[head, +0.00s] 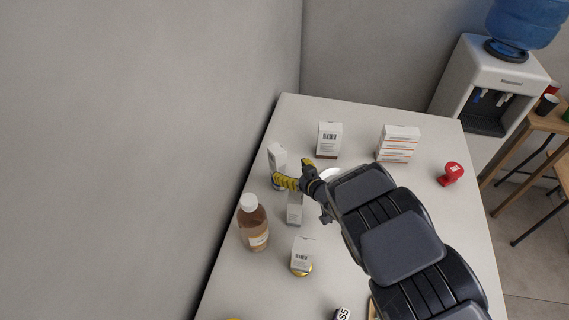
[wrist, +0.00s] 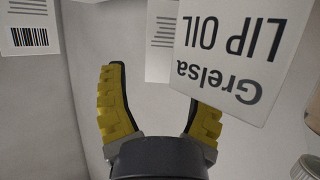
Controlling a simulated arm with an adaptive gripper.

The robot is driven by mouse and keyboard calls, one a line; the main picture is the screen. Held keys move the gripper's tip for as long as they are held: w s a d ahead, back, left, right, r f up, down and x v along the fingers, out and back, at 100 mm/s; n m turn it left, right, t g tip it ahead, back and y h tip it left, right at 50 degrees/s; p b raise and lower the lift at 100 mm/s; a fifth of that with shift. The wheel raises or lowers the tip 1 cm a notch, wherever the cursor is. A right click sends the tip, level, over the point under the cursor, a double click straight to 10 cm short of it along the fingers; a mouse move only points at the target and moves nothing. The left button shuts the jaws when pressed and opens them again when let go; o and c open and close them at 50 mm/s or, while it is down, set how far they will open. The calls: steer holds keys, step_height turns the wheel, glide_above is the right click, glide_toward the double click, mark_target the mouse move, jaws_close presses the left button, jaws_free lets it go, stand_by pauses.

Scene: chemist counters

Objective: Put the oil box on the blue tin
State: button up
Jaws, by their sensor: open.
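My gripper (head: 290,170) is open over the left part of the counter, its yellow fingers toward a tall white box (head: 278,158). In the wrist view my gripper (wrist: 155,85) has its fingers spread, with no object clearly held between them. A white box marked "Grelsa LIP OIL" (wrist: 228,45), upside down in that view, covers the right fingertip. I cannot tell whether they touch, or which head-view box it is. No clearly blue tin shows. A gold round tin (head: 301,270) has a small white barcode box (head: 302,250) on or against it.
A white box (head: 294,208) stands just below the gripper. An amber bottle (head: 254,228) stands near the left edge. A barcode box (head: 329,138), stacked boxes (head: 399,140) and a red item (head: 451,173) stand farther back. A white round thing (head: 330,174) is partly hidden by my arm.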

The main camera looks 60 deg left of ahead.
steer(key=v, duration=0.6)
steer(key=w+d+r+m+t+h, duration=0.3)
steer(key=w+d+r+t, duration=0.1)
steer(key=w+d, duration=0.4)
steer(key=w+d+r+m+t+h, duration=0.2)
steer(key=w+d+r+t+h, duration=0.15)
steer(key=w+d, duration=0.5)
steer(key=w+d+r+m+t+h, duration=0.1)
steer(key=d+r+m+h, duration=0.25)
steer(key=d, duration=0.55)
steer(key=w+d+r+m+t+h, duration=0.1)
steer(key=w+d+r+m+h, duration=0.2)
steer(key=d, duration=0.7)
steer(key=s+d+r+m+g+h, duration=0.1)
steer(key=s+d+m+g+h, duration=0.25)
steer(key=s+d, duration=0.55)
steer(key=s+r+m+g+y, duration=0.1)
steer(key=s+g, duration=0.2)
steer(key=s, duration=0.9)
steer(key=s+d+r+m+g+y, duration=0.1)
steer(key=s+g, duration=0.3)
steer(key=s, duration=0.7)
steer(key=shift+s+r+m+g+y, duration=0.3)
steer(key=shift+s+r+m+y, duration=0.15)
steer(key=shift+r+m, duration=0.1)
